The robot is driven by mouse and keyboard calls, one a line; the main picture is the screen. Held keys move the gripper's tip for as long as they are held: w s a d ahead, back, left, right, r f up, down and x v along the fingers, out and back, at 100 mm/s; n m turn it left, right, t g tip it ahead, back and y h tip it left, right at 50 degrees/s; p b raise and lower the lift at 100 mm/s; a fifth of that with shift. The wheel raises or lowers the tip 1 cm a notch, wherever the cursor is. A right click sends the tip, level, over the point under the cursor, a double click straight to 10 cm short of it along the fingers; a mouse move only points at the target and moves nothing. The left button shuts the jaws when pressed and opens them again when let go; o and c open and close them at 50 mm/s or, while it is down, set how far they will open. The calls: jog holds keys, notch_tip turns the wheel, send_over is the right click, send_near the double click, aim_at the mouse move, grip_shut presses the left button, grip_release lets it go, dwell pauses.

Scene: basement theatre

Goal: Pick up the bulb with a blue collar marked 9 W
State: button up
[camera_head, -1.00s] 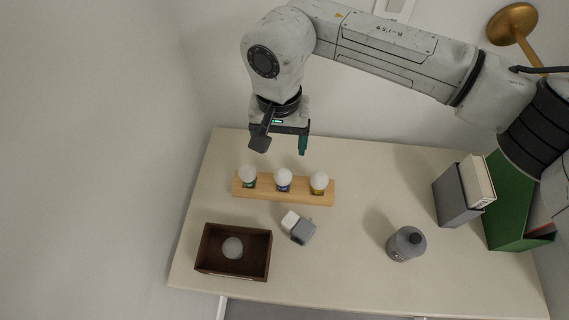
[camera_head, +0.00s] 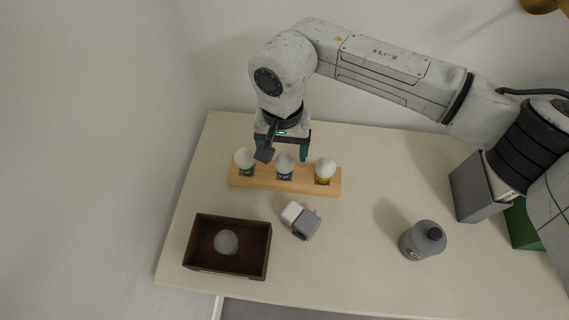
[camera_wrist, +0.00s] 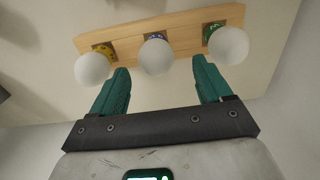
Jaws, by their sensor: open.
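The bulb with a blue collar (camera_head: 285,164) stands in the middle of a wooden holder (camera_head: 215,178), between a green-collared bulb (camera_head: 244,158) and a yellow-collared bulb (camera_head: 325,168). The 9 W marking is too small to read. In the wrist view the blue-collared bulb (camera_wrist: 156,56) lies ahead, roughly centred between my fingers. The yellow-collared bulb (camera_wrist: 93,68) is left of it and the green-collared bulb (camera_wrist: 228,45) right. My gripper (camera_head: 285,156) is open and empty, pointing down just above and behind the middle bulb. Its fingers (camera_wrist: 161,88) do not enclose any bulb.
A grey and white block (camera_head: 303,222) lies in front of the holder. A grey file box (camera_head: 476,190) is at the far right.

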aim_at(285, 167)
jog(key=shift+s+d+f+p, duration=0.15)
jog(key=shift+f+p, duration=0.25)
jog(key=shift+f, duration=1.4)
jog(key=shift+s+d+f+p, duration=0.1)
jog(key=shift+f+p, duration=0.25)
jog(key=shift+f, duration=1.4)
jog(key=c, duration=1.1)
jog(key=shift+r, duration=0.1)
